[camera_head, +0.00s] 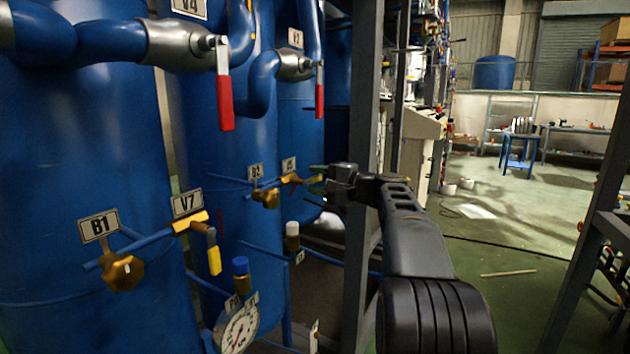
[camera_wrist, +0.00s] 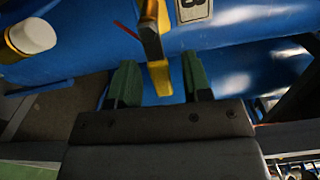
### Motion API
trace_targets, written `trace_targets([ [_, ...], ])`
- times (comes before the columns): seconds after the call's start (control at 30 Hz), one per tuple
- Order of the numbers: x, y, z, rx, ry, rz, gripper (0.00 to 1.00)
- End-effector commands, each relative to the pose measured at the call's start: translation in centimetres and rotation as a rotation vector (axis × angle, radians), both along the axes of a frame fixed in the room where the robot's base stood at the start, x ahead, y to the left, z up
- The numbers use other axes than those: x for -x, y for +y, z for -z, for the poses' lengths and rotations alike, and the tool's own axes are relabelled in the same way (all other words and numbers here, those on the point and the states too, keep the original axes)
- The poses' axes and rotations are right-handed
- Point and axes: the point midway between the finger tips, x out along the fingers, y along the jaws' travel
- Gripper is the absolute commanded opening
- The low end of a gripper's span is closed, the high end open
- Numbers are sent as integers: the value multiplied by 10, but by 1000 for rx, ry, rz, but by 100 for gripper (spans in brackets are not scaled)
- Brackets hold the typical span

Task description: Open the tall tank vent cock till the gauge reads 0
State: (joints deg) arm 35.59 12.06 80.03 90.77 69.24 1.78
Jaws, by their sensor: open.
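My gripper (camera_head: 316,180) reaches in from the right to a small cock with a yellow handle (camera_head: 292,180) on a blue tank farther back. In the wrist view its two green fingers (camera_wrist: 160,80) stand apart, with the end of the yellow handle (camera_wrist: 159,77) between them; contact cannot be told. The tag (camera_head: 289,165) above this cock is too small to read surely. Nearer, a V7 cock with a yellow handle (camera_head: 214,258) hangs on the front tank. A round dial gauge (camera_head: 240,329) is low in the head view; its reading is not clear.
A brass knob (camera_head: 122,271) tagged B1 and another brass knob (camera_head: 267,197) sit on nearby pipes. A white-capped fitting (camera_head: 292,229) stands below the cock and shows in the wrist view (camera_wrist: 32,36). Open floor lies right.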

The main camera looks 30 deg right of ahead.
Motion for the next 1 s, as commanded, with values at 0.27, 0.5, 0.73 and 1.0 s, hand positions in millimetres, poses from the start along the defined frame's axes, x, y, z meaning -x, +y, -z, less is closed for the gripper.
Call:
trace_targets([
  [0.27,44,-30,-1,0,0,8,45],
  [0.5,81,-55,-1,0,0,5,45],
  [0.73,103,-69,0,0,0,3,45],
  [1.0,109,-72,0,1,0,1,45],
])
